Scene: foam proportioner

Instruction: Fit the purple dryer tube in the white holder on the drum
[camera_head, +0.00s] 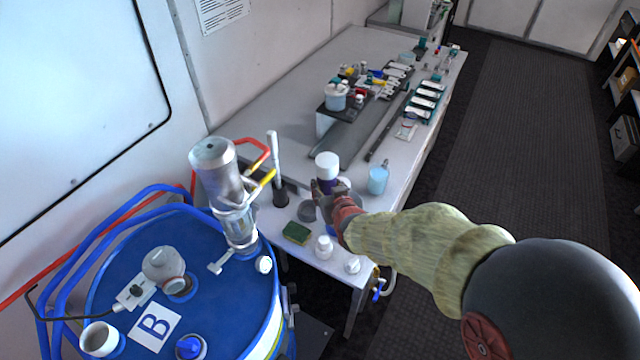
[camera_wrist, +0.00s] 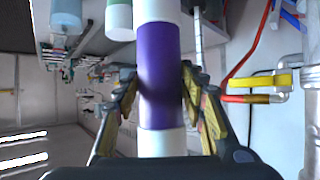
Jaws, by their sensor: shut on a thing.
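The purple dryer tube (camera_head: 327,172) has white ends and stands roughly upright above the table. In the wrist view its purple body (camera_wrist: 160,70) lies between my fingers. My gripper (camera_head: 329,195) is shut on it around the purple middle; the lower end is partly hidden by the fingers in the head view. The blue drum (camera_head: 215,325) stands at the lower left, marked with a B label. A white open cup (camera_head: 99,339), which looks like the holder, sits at the drum's near left edge. It appears empty and is well left of my gripper.
A tall metal pump (camera_head: 222,190) rises from the drum's back right, between tube and cup. A grey-and-white fitting (camera_head: 163,267) and a blue cap (camera_head: 190,347) are also on the drum. A sponge (camera_head: 297,232), white bottle (camera_head: 324,247) and blue beaker (camera_head: 378,179) stand on the table.

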